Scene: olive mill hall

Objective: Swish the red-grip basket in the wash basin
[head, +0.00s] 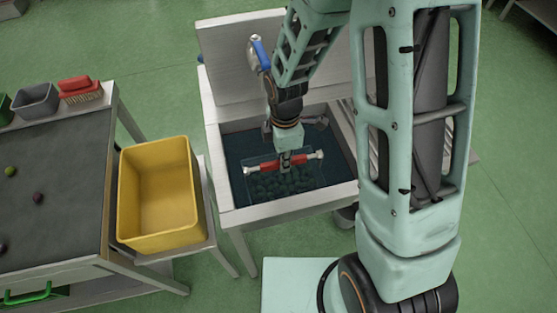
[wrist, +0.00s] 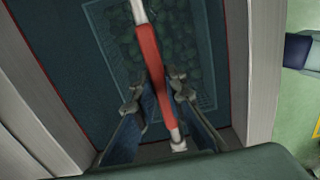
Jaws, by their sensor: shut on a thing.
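The wash basin (head: 229,143) is a sink with a pale rim and dark water inside. The red-grip basket (head: 258,190) is in the basin, with dark rounded contents seen through the water. Its handle bar with the red grip (head: 262,168) lies across the top, white toward the ends. My gripper (head: 285,165) is above the basin, shut on the red grip. In the wrist view the fingers of my gripper (wrist: 157,92) stand on both sides of the red grip (wrist: 152,70). The basket's mesh (wrist: 205,85) shows below, under the water. Its bottom is hidden.
A yellow crate (head: 158,245) stands on a low stand left of the basin. Further left, a dark-topped table (head: 60,200) holds small round fruits, a grey bin (head: 36,101) and a red brush (head: 80,88).

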